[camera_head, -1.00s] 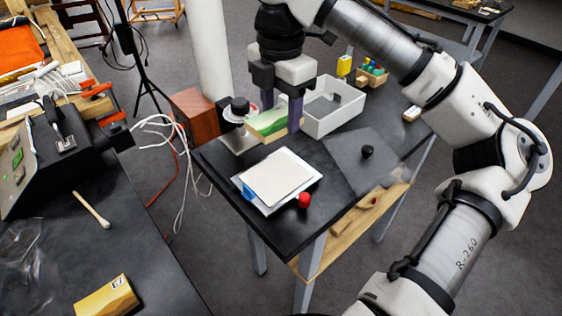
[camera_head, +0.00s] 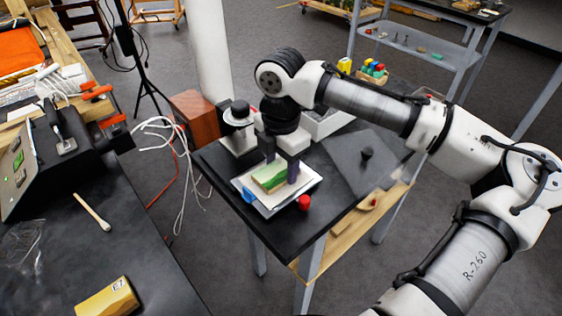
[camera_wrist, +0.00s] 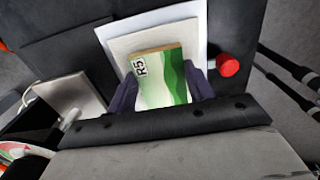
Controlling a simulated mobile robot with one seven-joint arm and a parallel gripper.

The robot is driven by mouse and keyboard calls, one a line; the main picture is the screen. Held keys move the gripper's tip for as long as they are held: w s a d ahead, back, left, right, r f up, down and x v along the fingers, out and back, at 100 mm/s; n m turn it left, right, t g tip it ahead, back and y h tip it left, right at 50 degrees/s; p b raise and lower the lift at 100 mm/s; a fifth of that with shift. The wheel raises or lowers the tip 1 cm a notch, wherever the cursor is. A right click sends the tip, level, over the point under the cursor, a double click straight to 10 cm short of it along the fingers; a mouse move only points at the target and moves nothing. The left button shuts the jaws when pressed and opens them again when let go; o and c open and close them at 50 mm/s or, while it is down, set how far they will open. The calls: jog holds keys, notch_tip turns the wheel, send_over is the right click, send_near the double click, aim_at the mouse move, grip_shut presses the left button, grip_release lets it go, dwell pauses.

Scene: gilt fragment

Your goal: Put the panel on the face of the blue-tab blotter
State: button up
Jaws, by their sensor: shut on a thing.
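The panel (camera_head: 270,178) is a small slab with a green and white painted face and a tan edge; the wrist view shows it marked "R5" (camera_wrist: 158,78). My gripper (camera_head: 281,172) is shut on it, one finger at each side, as the wrist view also shows (camera_wrist: 161,92). The blotter (camera_head: 305,176) is a pale pad on a white sheet with a blue tab (camera_head: 249,195) at its left corner. The panel is over the blotter's face; whether it touches I cannot tell. In the wrist view, the pale pad (camera_wrist: 124,47) shows around the panel's far end.
A red knob-like piece (camera_head: 304,202) stands close to the blotter's near right corner. A dark plate with a black knob (camera_head: 366,153) lies to the right. A white bin (camera_head: 328,122) and a small metal stand (camera_head: 238,118) are behind on the black table.

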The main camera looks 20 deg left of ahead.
aim_at(281, 169)
jog(key=shift+f, duration=0.15)
jog(key=o, duration=1)
notch_tip(281, 169, up, 12)
jog(key=shift+r+b, duration=0.2)
jog(key=shift+b, duration=0.1)
